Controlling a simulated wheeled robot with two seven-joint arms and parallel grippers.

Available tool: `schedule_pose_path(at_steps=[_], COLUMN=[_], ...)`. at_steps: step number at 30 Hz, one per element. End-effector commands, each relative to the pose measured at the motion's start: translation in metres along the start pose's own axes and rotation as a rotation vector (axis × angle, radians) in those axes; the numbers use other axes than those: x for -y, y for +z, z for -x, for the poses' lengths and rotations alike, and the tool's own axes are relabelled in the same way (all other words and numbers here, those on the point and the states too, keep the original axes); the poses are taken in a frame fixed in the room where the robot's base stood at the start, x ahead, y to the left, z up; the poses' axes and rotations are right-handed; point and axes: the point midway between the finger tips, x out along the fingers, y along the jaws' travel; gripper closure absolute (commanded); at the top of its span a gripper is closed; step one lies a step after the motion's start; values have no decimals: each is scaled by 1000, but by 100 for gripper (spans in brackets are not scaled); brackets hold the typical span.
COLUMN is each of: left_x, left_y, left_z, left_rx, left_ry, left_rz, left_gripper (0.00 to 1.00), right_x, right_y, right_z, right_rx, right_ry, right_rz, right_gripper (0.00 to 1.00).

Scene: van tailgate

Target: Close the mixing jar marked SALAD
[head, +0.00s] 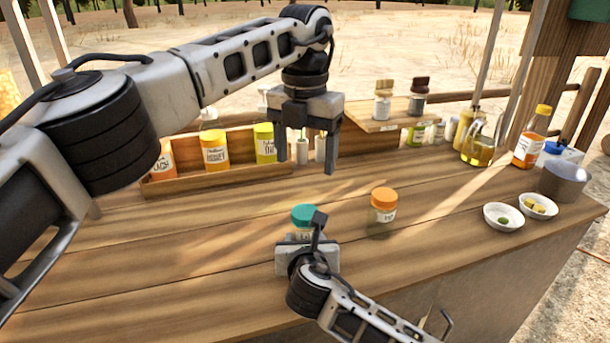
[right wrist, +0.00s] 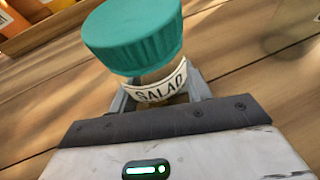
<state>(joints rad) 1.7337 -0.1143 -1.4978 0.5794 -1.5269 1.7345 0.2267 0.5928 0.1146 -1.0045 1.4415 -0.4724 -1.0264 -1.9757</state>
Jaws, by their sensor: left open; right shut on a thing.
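The jar marked SALAD (right wrist: 160,90) stands between the fingers of my right gripper (right wrist: 158,98), which is shut on it. Its ribbed teal lid (right wrist: 133,38) sits on top, and it also shows in the head view (head: 303,215). A pale strip shows between lid and label; I cannot tell whether the lid is screwed tight. The jar's lower part is hidden by the gripper. My left gripper (head: 306,167) is open and empty, pointing down above the counter, behind and higher than the jar.
An orange-lidded jar (head: 383,205) stands to the right. A wooden rack (head: 215,181) of bottles is at the back left, a raised shelf (head: 380,121) at the back. Two white bowls (head: 503,217) and a grey pot (head: 562,181) are at the right. The counter's left front is clear.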

Motion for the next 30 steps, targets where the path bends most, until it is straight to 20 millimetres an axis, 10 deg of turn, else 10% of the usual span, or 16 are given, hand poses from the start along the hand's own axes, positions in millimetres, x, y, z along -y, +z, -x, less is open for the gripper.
schedule_pose_path(at_steps=[12, 13, 15, 30], left_x=[0, 0, 0, 0], left_y=[0, 0, 0, 0], left_z=[10, 10, 10, 14], left_rx=[-1, -1, 0, 0], left_ry=[-1, -1, -1, 0], left_rz=[-1, -1, -1, 0], left_gripper=[29, 29, 29, 29], right_x=[0, 0, 0, 0], right_y=[-1, -1, -1, 0], right_z=[0, 0, 0, 22], right_rx=[-2, -2, -1, -1], right_ry=[-1, -1, -1, 1], right_rz=[1, 1, 1, 0], right_gripper=[100, 46, 26, 26])
